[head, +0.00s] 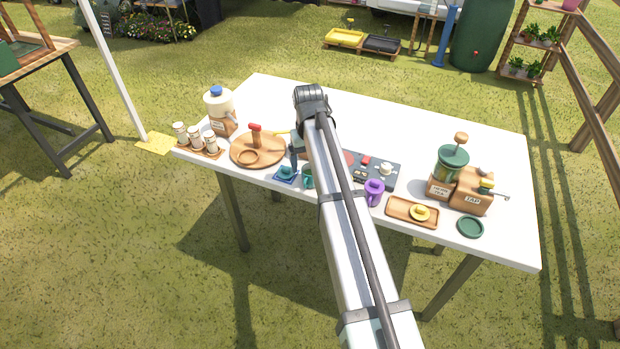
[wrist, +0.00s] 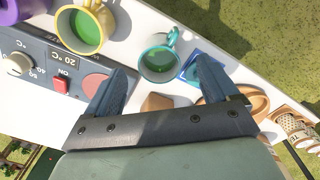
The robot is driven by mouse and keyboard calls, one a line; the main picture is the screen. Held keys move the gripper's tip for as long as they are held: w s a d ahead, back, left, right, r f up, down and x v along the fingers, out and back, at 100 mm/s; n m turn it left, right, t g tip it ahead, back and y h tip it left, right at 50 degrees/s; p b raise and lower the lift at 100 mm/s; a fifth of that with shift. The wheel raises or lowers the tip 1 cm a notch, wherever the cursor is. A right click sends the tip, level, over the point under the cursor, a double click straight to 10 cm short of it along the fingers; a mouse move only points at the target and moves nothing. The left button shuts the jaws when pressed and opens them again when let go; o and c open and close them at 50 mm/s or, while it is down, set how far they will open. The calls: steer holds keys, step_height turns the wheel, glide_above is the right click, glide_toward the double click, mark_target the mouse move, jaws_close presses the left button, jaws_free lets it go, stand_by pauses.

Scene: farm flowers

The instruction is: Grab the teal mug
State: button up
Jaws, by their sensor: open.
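The teal mug (wrist: 158,64) shows in the wrist view, seen from above, with green inside and its handle toward the top right. In the head view the teal mug (head: 308,179) is partly hidden by my arm, near the table's front edge. My gripper (wrist: 162,66) is open, and the mug appears between and just past its fingertips. Nothing is held. In the head view my gripper (head: 297,151) is mostly hidden behind the arm. I cannot tell how high it is above the mug.
A blue coaster (head: 285,176) lies beside the teal mug. A yellow mug (wrist: 85,30) stands on its other side, with a purple mug (head: 374,192) beyond. A control panel (wrist: 50,62) and a round wooden board (head: 270,155) are close. The table's back (head: 420,125) is clear.

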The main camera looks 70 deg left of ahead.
mark_target(309, 179)
steer(key=shift+w+f, duration=0.15)
steer(key=shift+f, duration=2.7)
steer(key=shift+c, duration=0.2)
steer(key=c, duration=1.1)
steer(key=shift+c, duration=0.2)
